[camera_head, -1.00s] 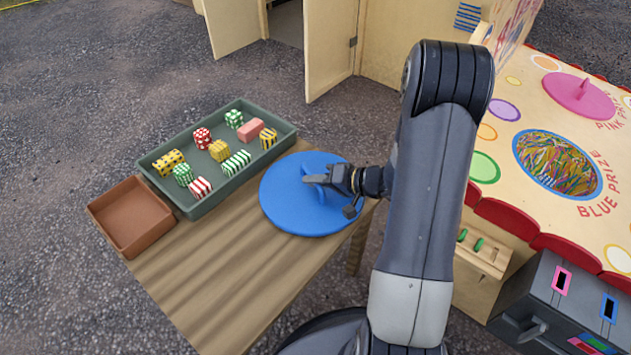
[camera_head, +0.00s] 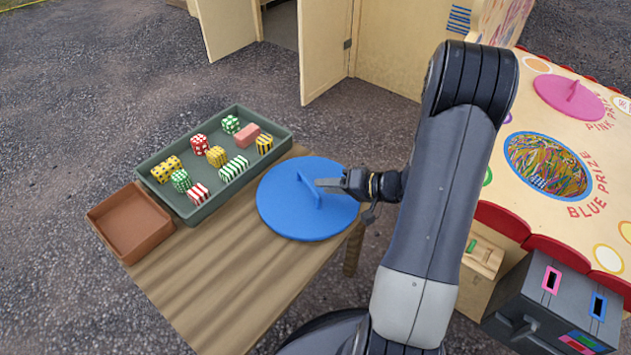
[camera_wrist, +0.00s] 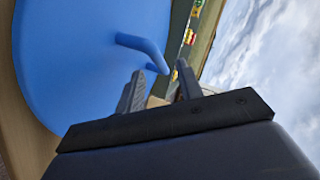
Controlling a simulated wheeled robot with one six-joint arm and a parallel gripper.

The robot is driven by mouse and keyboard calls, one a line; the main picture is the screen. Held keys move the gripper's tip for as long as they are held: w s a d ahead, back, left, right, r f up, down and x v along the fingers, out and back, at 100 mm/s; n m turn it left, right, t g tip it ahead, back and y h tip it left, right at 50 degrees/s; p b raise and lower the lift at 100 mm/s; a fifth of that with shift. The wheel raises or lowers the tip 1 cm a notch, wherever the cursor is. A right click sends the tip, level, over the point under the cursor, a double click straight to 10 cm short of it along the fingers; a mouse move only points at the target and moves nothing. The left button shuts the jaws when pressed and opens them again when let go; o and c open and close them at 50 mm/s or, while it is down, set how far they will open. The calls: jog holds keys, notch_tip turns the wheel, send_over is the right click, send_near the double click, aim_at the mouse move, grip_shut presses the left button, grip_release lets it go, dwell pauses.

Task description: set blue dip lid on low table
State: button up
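The blue dip lid (camera_head: 283,212) is a round blue disc with a raised bar handle (camera_head: 309,190). It lies flat on the low wooden table (camera_head: 220,285), at the table's right end, with its right edge near or over the table edge. My gripper (camera_head: 328,184) is beside the handle, on its right, and appears clear of it. In the wrist view the lid (camera_wrist: 75,60) fills the left, and the two fingers of my gripper (camera_wrist: 160,90) stand apart with nothing between them. The handle (camera_wrist: 143,48) shows just beyond the fingertips.
A green tray (camera_head: 200,214) with several patterned sweets and an empty brown tray (camera_head: 130,222) stand on the table. At right is a counter with an open blue-rimmed tub (camera_head: 548,165) and a pink lid (camera_head: 572,97). A grey box (camera_head: 545,305) stands below it. The table's front is clear.

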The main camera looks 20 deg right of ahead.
jog(key=p+v, duration=0.1)
jog(key=v, duration=0.4)
jog(key=shift+s+d+r+p, duration=0.15)
jog(key=shift+d+r+p, duration=0.1)
jog(key=shift+p, duration=0.1)
jog(key=shift+s+d, duration=0.3)
